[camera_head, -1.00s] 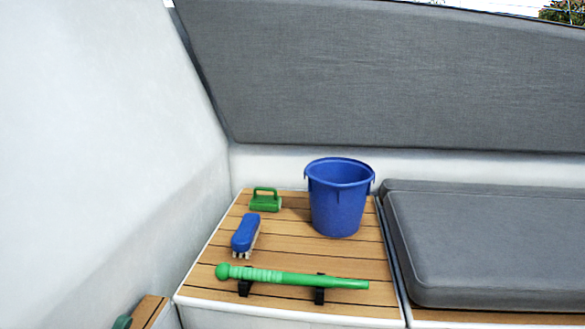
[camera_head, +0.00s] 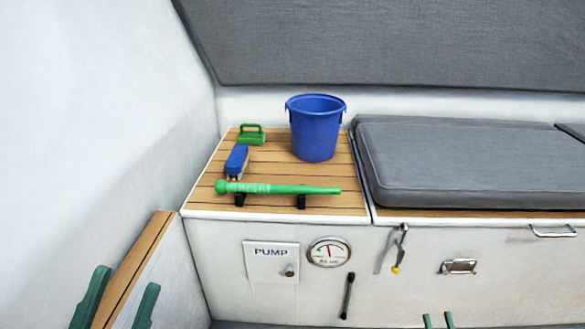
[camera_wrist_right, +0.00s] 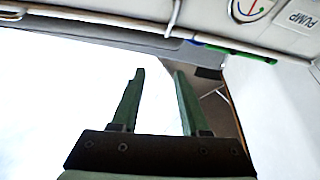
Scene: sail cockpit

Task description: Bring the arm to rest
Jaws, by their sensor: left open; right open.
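My left gripper (camera_head: 127,277) is at the lower left of the head view, beside the pale wall. Its two green fingers are apart with nothing between them. My right gripper (camera_head: 437,315) shows only as two green fingertips at the bottom edge, in front of the locker face. In the right wrist view the right gripper (camera_wrist_right: 160,72) has its fingers apart and empty. Most of both arms is out of view.
A teak locker top (camera_head: 270,175) bears a blue bucket (camera_head: 315,130), a blue brush (camera_head: 236,160), a green-handled block (camera_head: 251,136) and a green bar (camera_head: 275,189) on black holders. A grey cushion (camera_head: 470,165) lies right. A pump panel (camera_head: 271,262) and gauge (camera_head: 328,252) are below.

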